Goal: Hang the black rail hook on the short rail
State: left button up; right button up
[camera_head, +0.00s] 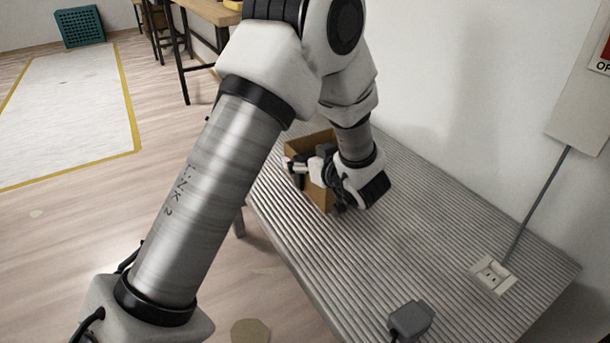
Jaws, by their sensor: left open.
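My left gripper (303,172) is at the cardboard box (319,198) on the ribbed metal table. It is open, with its fingers pointing left at the box's opening. Small dark and white parts show around the fingers, and I cannot tell which belong to the gripper and which lie in the box. I cannot make out the black rail hook or the short rail. My left arm covers much of the middle of the view. My right gripper is not in view.
The ribbed table (420,240) is mostly bare right of the box. A wooden table (208,12) and teal crate (80,27) stand far back.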

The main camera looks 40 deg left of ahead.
pick_arm(q)
jog(key=shift+r, duration=0.1)
jog(key=c, duration=1)
